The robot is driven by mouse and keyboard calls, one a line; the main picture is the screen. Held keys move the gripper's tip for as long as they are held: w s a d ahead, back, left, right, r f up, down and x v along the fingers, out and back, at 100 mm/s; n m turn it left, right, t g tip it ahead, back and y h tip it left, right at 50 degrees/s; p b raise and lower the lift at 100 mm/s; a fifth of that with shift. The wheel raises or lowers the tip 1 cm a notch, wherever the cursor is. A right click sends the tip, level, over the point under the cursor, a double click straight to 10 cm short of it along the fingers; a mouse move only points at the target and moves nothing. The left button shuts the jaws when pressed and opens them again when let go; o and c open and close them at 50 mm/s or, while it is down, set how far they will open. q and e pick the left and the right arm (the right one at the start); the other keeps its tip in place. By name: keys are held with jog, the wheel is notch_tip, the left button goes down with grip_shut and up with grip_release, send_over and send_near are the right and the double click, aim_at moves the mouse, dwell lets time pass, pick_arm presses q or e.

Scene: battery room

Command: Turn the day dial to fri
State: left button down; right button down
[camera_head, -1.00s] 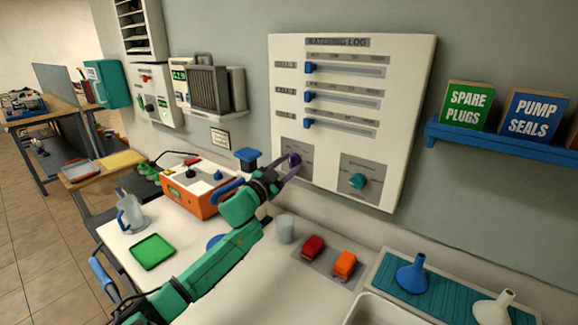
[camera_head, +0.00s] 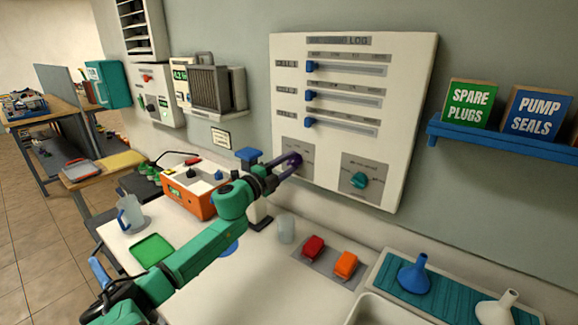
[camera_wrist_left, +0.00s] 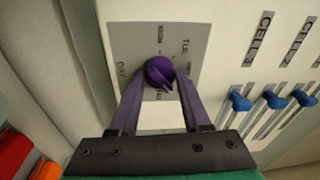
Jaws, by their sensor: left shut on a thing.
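The day dial is a purple knob (camera_wrist_left: 159,72) on a grey plate (camera_wrist_left: 125,45) at the lower left of the white watering log board (camera_head: 400,75). In the head view the purple dial (camera_head: 295,159) is partly hidden by my gripper. My left gripper (camera_head: 289,163) reaches it from the left. In the left wrist view the gripper's two purple fingers (camera_wrist_left: 157,88) stand on either side of the knob, shut on it. The day labels around it are only partly legible; "TUE" shows at the upper right. My right gripper is in neither view.
A teal dial (camera_head: 359,180) sits to the right on the same board, below three blue sliders (camera_head: 311,95). A blue shelf (camera_head: 500,143) juts out at right.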

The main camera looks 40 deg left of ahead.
pick_arm(q)
jog(key=m, duration=0.4)
jog(key=shift+f, duration=0.15)
jog(key=m, duration=0.4)
jog(key=shift+g+h, duration=0.4)
jog(key=shift+m, duration=0.4)
jog(key=shift+c, duration=1.8)
grip_release()
jog(key=shift+s, duration=0.1)
jog(key=shift+s+b, duration=0.3)
jog(key=shift+s, duration=0.2)
jog(key=s, duration=1.3)
jog(key=shift+s, duration=0.3)
